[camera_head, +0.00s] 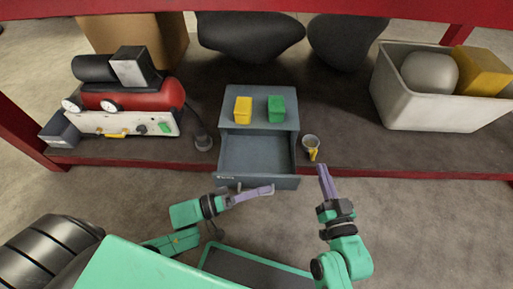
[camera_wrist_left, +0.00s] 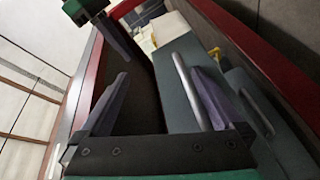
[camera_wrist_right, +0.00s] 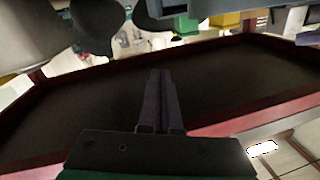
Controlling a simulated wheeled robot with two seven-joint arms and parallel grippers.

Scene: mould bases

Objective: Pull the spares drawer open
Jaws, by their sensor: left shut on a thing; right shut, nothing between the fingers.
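The grey spares drawer (camera_head: 257,154) stands well out of its small grey cabinet (camera_head: 259,98), and its inside looks empty. Its front panel (camera_head: 285,182) faces me, with a small label at the left. My left gripper (camera_head: 262,191) is at the front panel, shut on the drawer's handle; the fingers partly hide the handle in the head view. In the left wrist view the pale handle bar (camera_wrist_left: 188,90) runs beside the right finger. My right gripper (camera_head: 323,170) is shut and empty, to the right of the drawer and apart from it. Its fingers are together in the right wrist view (camera_wrist_right: 160,75).
A yellow block (camera_head: 243,110) and a green block (camera_head: 276,109) stand on the cabinet. A red compressor (camera_head: 130,95) is left, a pale bin (camera_head: 430,110) right. A red shelf edge (camera_head: 400,172) runs along the front.

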